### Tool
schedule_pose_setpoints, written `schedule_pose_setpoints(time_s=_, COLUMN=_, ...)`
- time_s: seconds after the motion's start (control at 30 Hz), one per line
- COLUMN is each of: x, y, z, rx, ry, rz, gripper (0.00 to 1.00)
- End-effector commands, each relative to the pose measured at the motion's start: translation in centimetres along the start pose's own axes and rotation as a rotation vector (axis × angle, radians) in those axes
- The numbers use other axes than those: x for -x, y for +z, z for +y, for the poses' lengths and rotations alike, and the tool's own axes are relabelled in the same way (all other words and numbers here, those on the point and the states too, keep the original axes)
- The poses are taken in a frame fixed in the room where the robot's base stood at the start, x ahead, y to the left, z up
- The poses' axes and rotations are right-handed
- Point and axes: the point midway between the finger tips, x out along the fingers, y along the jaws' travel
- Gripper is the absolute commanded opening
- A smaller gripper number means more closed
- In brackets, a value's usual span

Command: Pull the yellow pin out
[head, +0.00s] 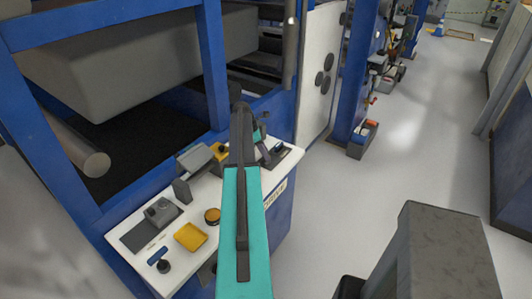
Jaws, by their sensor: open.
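A white control panel (133,233) stands low in front of the blue machine. A small yellow part (221,150) shows beside a grey block on its far half, partly behind my arm; I cannot tell for sure that it is the pin. A flat yellow piece (190,237) and a round amber knob (212,216) lie nearer on the panel. My teal arm reaches forward over the panel. My gripper (263,145) is at the arm's far end, above the panel's far part, mostly hidden behind my own links. It is open, and nothing shows held in it.
A grey bracket (196,160) and a grey box with a knob (161,211) stand on the panel. A dark fixture with a blue part (279,148) sits at its far right corner. Blue frame posts (213,65) rise behind.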

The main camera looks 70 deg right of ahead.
Motion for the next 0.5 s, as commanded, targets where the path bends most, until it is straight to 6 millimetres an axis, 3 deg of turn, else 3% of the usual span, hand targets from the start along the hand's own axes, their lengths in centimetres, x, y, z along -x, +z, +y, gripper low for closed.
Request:
schedule_pose_setpoints(time_s=0.2, x=-1.2, y=0.1, z=0.0, rx=-0.001, ry=0.0, rz=0.0, gripper=0.4)
schedule_pose_setpoints(time_s=0.5, x=-1.4, y=0.2, z=0.0, rx=-0.002, ry=0.0, rz=0.0, gripper=0.4)
